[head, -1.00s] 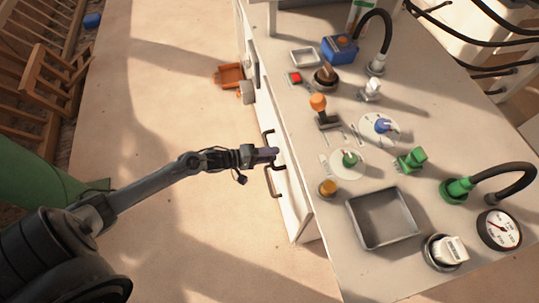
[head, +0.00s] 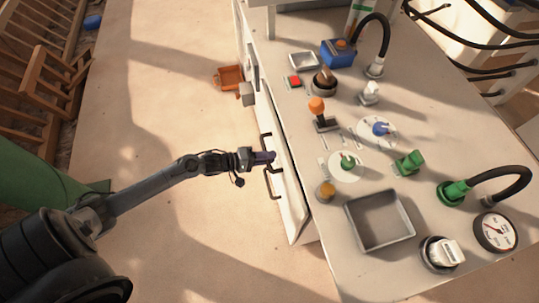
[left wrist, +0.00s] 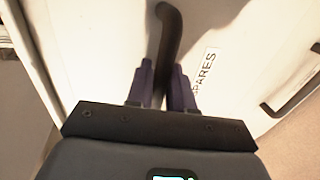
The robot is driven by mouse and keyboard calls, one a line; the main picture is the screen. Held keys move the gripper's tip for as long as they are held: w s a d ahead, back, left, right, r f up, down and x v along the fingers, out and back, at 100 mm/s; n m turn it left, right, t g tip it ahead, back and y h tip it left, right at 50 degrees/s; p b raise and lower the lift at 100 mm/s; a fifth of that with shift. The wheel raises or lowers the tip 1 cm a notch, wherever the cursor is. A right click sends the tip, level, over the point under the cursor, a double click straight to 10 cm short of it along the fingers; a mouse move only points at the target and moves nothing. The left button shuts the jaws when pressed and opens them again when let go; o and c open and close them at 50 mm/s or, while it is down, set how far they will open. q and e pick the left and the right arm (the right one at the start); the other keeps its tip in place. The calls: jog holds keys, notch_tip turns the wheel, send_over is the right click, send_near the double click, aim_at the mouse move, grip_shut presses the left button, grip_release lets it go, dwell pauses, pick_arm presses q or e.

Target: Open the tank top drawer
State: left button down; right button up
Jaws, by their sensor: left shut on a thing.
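My left gripper (head: 268,157) is at the white cabinet front (head: 290,190), left of the bench top. Its purple fingers are shut on a dark bar handle (left wrist: 167,35), which runs up between them in the left wrist view. The handle also shows in the head view (head: 264,140), partly hidden by the gripper. A second dark handle (head: 268,186) is close by; it also shows at the right of the left wrist view (left wrist: 294,96). A label reading "SPARES" (left wrist: 204,72) lies between the handles. No tank label is readable. My right gripper is out of view.
The bench top carries a grey tray (head: 379,220), a gauge (head: 495,232), an orange-topped lever (head: 318,108) and several knobs and plugs. An orange box (head: 230,77) sits beyond the gripper along the cabinet side. The floor left of the cabinet is largely clear.

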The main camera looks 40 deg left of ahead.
pick_arm(q)
jog(key=f+p+v, duration=0.2)
jog(key=p+v, duration=0.3)
jog(key=v, duration=0.5)
jog(key=f+p+v, duration=0.2)
jog(key=p+v, duration=0.3)
jog(key=v, duration=0.5)
jog(key=shift+v, duration=0.75)
jog(key=shift+s+f, duration=0.1)
jog(key=shift+f, duration=0.05)
jog(key=c, duration=1.2)
grip_release()
jog(key=shift+o, duration=0.2)
jog(key=p+v, duration=0.2)
jog(key=v, duration=0.8)
jog(key=shift+s+a, duration=0.2)
jog(key=shift+s, duration=0.15)
